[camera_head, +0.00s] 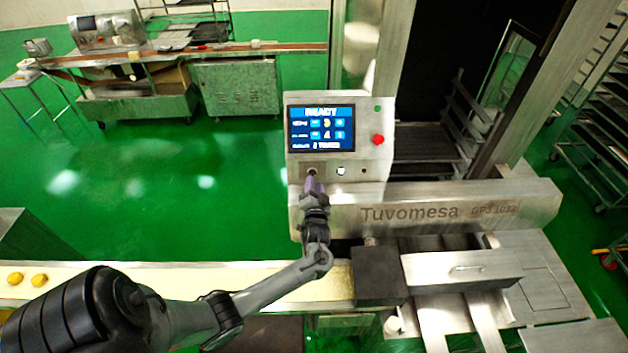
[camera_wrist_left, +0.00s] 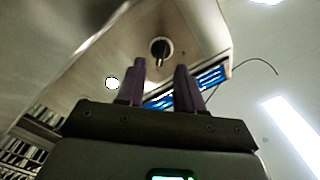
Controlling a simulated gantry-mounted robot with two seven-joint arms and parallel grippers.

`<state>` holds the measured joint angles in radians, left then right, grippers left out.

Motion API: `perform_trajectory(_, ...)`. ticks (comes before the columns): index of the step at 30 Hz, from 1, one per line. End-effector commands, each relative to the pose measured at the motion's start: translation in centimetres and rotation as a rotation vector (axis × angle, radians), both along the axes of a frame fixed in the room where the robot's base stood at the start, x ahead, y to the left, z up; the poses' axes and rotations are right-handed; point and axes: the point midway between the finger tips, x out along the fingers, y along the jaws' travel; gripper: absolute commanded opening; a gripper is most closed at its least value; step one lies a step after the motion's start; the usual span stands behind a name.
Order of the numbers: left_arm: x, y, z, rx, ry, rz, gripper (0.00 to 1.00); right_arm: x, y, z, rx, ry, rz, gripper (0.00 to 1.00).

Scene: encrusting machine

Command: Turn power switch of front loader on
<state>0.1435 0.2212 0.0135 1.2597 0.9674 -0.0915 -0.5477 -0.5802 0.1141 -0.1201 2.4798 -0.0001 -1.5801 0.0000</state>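The front loader's control panel (camera_head: 340,130) faces my left arm and has a lit blue screen (camera_head: 321,128) reading "READY". A dark round switch (camera_wrist_left: 160,48) shows in the left wrist view on the panel face, just beyond my left gripper's fingertips. In the head view the switch (camera_head: 312,172) sits low on the panel's left side, partly covered by my gripper. My left gripper (camera_head: 313,180) points at it; the wrist view shows its purple fingers (camera_wrist_left: 160,68) apart, with the switch in line with the gap. Contact cannot be told. My right gripper is not in view.
A red emergency button (camera_head: 378,139) and a white button (camera_head: 341,171) are on the same panel. The steel "Tuvomesa" housing (camera_head: 430,212) lies below and right. A conveyor belt (camera_head: 200,275) with dough pieces (camera_head: 39,280) runs beneath my left arm. Green floor is open behind.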

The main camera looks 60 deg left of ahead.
Motion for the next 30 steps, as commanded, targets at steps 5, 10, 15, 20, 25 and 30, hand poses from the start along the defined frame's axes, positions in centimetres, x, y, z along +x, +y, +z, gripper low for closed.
perform_trajectory(5, -1.6, -2.9, -0.2, -0.003, -0.001, -0.002, 0.36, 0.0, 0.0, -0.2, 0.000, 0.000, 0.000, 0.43)
perform_trajectory(10, -2.8, -4.9, -0.1, -0.002, 0.000, -0.001, 0.36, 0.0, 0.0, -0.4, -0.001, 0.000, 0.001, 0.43)
perform_trajectory(15, -3.5, -6.0, -0.1, -0.001, 0.000, 0.001, 0.36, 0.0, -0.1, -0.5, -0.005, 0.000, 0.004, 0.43)
perform_trajectory(20, -3.7, -6.2, 0.0, 0.000, 0.000, 0.000, 0.36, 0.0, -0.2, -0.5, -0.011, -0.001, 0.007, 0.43)
perform_trajectory(25, -3.7, -6.3, 0.0, 0.000, 0.000, 0.000, 0.36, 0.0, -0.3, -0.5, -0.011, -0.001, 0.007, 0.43)
perform_trajectory(30, -3.7, -6.2, 0.0, -0.001, 0.000, 0.001, 0.36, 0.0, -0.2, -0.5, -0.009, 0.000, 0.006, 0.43)
